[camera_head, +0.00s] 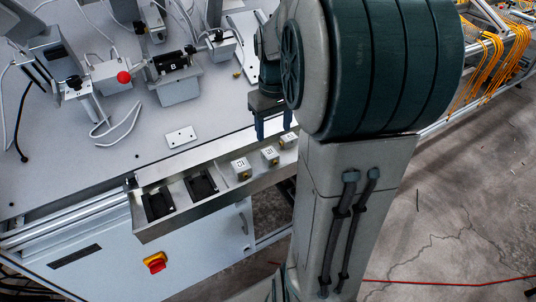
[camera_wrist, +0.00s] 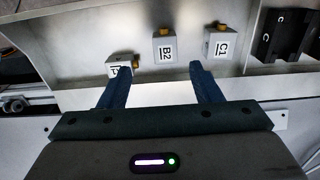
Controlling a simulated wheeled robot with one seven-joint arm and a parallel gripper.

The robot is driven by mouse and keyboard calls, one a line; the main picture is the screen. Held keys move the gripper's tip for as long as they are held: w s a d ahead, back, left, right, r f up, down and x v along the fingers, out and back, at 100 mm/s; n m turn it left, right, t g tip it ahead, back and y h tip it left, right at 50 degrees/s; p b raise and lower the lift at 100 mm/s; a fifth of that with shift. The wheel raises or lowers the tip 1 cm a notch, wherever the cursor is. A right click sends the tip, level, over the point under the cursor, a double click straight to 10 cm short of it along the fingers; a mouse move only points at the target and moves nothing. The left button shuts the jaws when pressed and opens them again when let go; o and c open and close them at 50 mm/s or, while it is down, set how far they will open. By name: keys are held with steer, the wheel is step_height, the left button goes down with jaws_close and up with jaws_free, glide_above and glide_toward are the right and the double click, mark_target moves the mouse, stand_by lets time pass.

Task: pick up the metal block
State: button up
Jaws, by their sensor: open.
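Three small light metal blocks with brass-coloured fittings sit in a row in a metal tray. In the wrist view they are the C1 block (camera_wrist: 220,44), the B2 block (camera_wrist: 164,48) and a third block (camera_wrist: 119,66) with a partly hidden label. In the head view the C1 block (camera_head: 241,168) is nearest, then the B2 block (camera_head: 270,155) and the third block (camera_head: 288,140). My gripper (camera_wrist: 158,70) is open and empty, fingers pointing toward the row; its left finger overlaps the third block in view. It also shows in the head view (camera_head: 273,131), above the tray's far end.
The tray (camera_head: 145,227) runs along the bench's front edge, with two black holders (camera_head: 158,204) at its near end. A white plate (camera_head: 181,137) lies on the bench. A red-yellow switch (camera_head: 155,263) is on the cabinet front.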

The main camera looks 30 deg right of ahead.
mark_target(271, 153)
steer(key=f, duration=0.8)
steer(key=shift+a, duration=0.4)
steer(key=shift+r, duration=0.1)
steer(key=c, duration=1.1)
